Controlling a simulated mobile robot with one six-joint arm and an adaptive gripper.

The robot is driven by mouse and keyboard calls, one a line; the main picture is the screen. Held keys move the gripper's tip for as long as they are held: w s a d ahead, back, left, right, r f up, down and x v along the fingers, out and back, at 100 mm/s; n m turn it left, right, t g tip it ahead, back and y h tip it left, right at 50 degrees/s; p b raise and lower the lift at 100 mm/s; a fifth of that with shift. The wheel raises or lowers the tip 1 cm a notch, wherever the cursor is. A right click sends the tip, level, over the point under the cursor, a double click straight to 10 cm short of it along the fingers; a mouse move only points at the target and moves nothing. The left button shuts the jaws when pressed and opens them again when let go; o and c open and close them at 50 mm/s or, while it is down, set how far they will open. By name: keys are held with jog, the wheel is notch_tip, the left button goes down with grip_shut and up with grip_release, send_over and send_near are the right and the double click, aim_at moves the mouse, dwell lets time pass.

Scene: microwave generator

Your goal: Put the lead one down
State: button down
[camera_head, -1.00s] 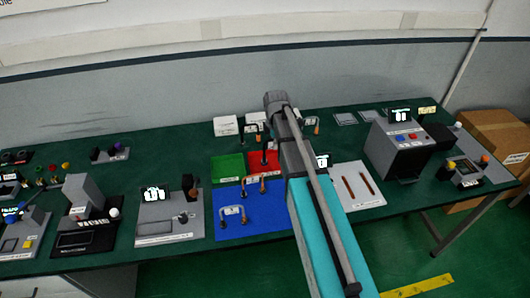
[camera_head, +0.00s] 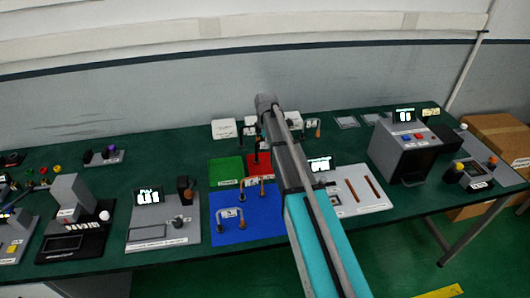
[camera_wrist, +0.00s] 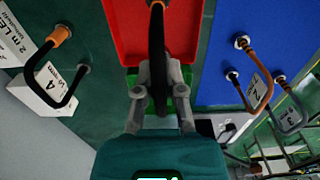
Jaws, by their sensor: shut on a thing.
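My gripper (camera_wrist: 159,92) is shut on a dark lead (camera_wrist: 157,40) in the wrist view. The lead runs up the middle of the picture, with an orange part at its top edge. It is over the red tray (camera_wrist: 121,35); I cannot tell whether it touches it. In the head view, the red tray (camera_head: 252,166) is partly covered by my arm, and my gripper and the held lead are mostly hidden.
A green tray (camera_head: 225,171) and a blue mat (camera_head: 240,228) adjoin the red tray. Leads marked 2 (camera_wrist: 262,90) and 3 (camera_wrist: 300,120) stand on the blue mat. A lead marked 4 (camera_wrist: 72,85) is on a white block. An instrument box (camera_head: 400,152) stands right.

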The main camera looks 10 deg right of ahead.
jog(key=shift+f, duration=0.1)
jog(key=shift+w+a+f+b, duration=0.1)
jog(key=shift+w+f+b, duration=0.1)
jog(key=shift+f+b, duration=0.8)
jog(key=shift+w+f+b, duration=0.15)
jog(key=shift+f+b, duration=0.75)
jog(key=shift+b, duration=0.15)
jog(key=shift+f, duration=0.15)
jog(key=c, duration=0.7)
grip_release()
jog(key=shift+r, duration=0.25)
notch_tip(320, 180, up, 12)
jog(key=p, duration=1.2)
